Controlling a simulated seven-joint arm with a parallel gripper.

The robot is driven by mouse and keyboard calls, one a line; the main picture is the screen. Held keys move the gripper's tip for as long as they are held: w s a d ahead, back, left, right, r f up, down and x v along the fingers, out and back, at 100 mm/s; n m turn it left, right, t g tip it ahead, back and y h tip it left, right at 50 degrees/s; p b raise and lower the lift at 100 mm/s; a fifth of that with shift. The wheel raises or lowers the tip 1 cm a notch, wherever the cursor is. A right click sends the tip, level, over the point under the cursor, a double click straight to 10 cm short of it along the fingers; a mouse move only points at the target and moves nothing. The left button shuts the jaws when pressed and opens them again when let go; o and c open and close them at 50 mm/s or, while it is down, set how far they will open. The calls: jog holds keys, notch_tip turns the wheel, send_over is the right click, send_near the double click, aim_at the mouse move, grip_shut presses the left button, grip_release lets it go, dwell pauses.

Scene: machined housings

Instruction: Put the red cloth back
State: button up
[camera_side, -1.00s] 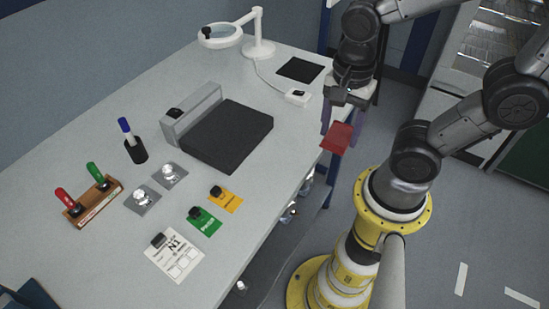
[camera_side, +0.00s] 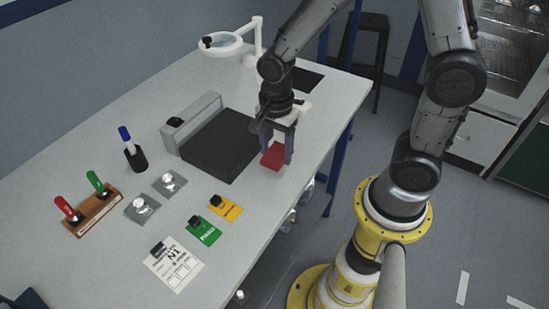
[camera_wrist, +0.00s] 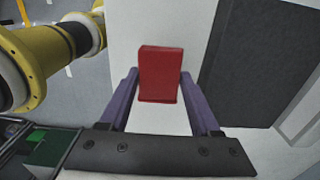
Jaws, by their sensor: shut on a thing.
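The red cloth (camera_side: 273,155) looks like a small folded red block. It is held between the purple fingers of my gripper (camera_side: 277,150), which is shut on it. In the side view it hangs above the table's right edge area, just right of the black pad (camera_side: 222,146). In the wrist view the red cloth (camera_wrist: 160,75) sits between the fingertips of my gripper (camera_wrist: 160,85), with white table surface behind it. I cannot tell its exact height above the table.
A grey block (camera_side: 192,121) stands along the black pad's left side. A magnifier lamp (camera_side: 222,43) and a dark mat (camera_side: 306,79) are at the back. Yellow (camera_side: 228,209) and green (camera_side: 204,232) cards, a paper sheet (camera_side: 174,265) and a screwdriver rack (camera_side: 94,212) lie in front and left.

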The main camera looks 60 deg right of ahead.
aim_at(274, 152)
jog(key=shift+w+f, duration=0.2)
jog(key=shift+f, duration=1.6)
jog(key=shift+f, duration=0.1)
jog(key=o, duration=1.2)
